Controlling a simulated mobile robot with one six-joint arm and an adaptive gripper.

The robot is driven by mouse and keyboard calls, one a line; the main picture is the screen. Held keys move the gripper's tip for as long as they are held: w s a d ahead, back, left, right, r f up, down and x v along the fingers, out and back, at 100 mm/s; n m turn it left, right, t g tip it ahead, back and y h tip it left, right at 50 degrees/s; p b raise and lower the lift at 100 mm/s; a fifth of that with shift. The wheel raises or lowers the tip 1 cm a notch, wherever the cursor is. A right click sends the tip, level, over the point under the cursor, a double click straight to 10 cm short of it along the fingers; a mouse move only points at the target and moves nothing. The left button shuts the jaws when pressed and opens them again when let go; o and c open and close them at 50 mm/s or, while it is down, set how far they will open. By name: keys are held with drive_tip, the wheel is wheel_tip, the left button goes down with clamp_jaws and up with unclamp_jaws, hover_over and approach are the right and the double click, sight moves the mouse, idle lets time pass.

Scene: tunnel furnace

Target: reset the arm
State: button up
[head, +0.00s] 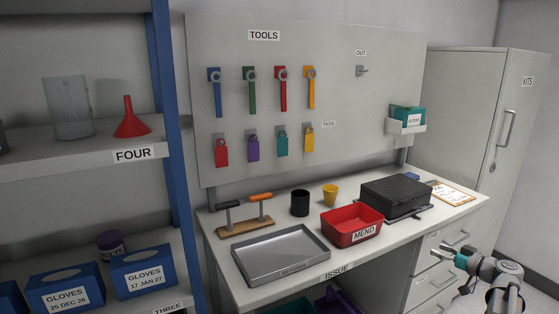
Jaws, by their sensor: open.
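My gripper (464,284) is at the lower right of the head view, in front of the drawers at the bench's right end. It is small and partly cut from clear sight, with my grey and teal wrist beside it. Its jaws are open, and I see nothing held between them. My arm comes up from the bottom right edge, bent at the wrist.
A bench (222,245) carries a grey tray (282,258), a red MEND bin (352,233) and a black case (396,195). Drawers (432,288) are close to my gripper. A grey cabinet (478,130) stands right; shelves (60,165) stand left.

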drive_tip(key=a+f+m+g, duration=0.1)
drive_tip(key=a+f+g, duration=0.3)
drive_tip(key=a, duration=0.7)
drive_tip(key=a+f+g, duration=0.4)
drive_tip(key=a+f, duration=0.1)
drive_tip(key=a, duration=0.5)
drive_tip(key=s+a+f+m+g+h, duration=0.2)
drive_tip(key=s+a+f+g+h, duration=0.15)
drive_tip(key=s+a, duration=0.4)
drive_tip(key=s+a+f+m+g+h, duration=0.1)
drive_tip(key=s+a+f+g+h, duration=0.3)
drive_tip(key=a, duration=0.6)
wheel_tip(320, 180, up, 20)
drive_tip(key=t+p, duration=0.1)
drive_tip(key=p, duration=1.8)
drive_tip(key=shift+s+p, duration=0.3)
